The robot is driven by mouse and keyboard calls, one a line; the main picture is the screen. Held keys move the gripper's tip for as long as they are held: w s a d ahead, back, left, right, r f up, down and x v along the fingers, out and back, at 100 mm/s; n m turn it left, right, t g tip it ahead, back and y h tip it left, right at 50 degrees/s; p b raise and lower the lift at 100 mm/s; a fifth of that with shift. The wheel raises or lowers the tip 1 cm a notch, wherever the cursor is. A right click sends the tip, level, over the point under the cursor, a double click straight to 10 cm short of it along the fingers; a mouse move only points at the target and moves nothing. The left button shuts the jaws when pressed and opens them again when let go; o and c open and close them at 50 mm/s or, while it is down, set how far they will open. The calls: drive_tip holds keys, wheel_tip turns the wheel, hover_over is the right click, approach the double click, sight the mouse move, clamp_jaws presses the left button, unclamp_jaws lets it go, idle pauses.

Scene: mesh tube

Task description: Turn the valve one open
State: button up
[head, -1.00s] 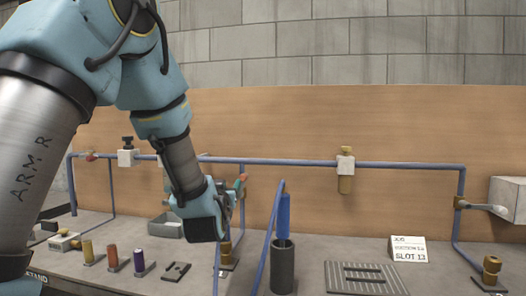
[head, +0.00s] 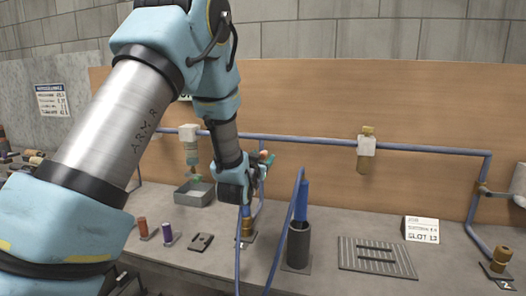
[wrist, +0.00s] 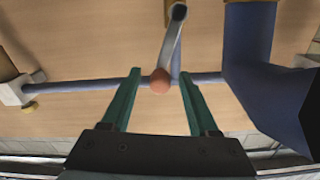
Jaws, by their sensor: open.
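A valve lever (wrist: 174,35), a grey bar with an orange-red ball knob (wrist: 160,81), shows in the wrist view. The knob appears between the two green fingers of my gripper (wrist: 159,98), with a gap on each side. I cannot tell whether the knob is at fingertip depth. In the head view my gripper (head: 266,161) is open beside the upright blue pipe in the middle of the bench. My wrist hides most of the valve there, and its number is not readable.
A dark cylinder holding a blue rod (head: 299,245) stands just right of my gripper. A grey bin (head: 194,195) is to the left. A slotted grey plate (head: 377,268) and a label stand (head: 421,230) are to the right. A wooden panel (head: 320,180) rises behind the pipes.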

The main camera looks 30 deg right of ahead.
drive_tip(key=shift+w+d, duration=0.4)
drive_tip(key=shift+w, duration=0.05)
clamp_jaws()
idle(0.3)
idle(0.9)
